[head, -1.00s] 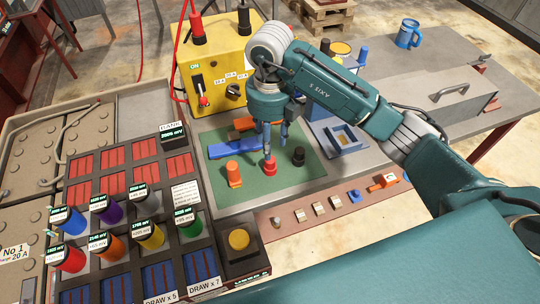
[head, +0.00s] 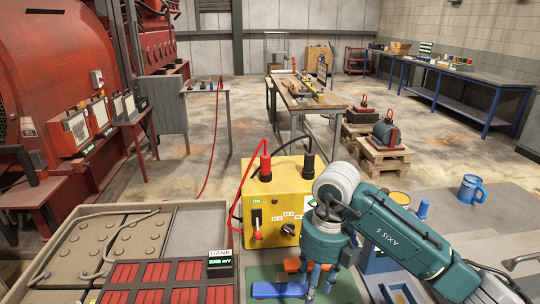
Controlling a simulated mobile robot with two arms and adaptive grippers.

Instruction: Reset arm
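My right arm comes in from the right, over the bench. Its gripper (head: 320,281) points down above the green mat (head: 262,272), at the lower edge of the head view. Its two fingers look apart, with nothing seen between them. A blue piece (head: 278,290) and an orange piece (head: 292,265) lie on the mat to the left of the fingers. The near part of the mat is outside the view. My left gripper is not in view.
The yellow power box (head: 270,200) with red and black plugs stands close behind my gripper. A blue mug (head: 470,190) is on the bench at right. The battery tray (head: 120,240) and red-celled bank (head: 165,285) are at left. A wooden worktable (head: 310,100) stands further back.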

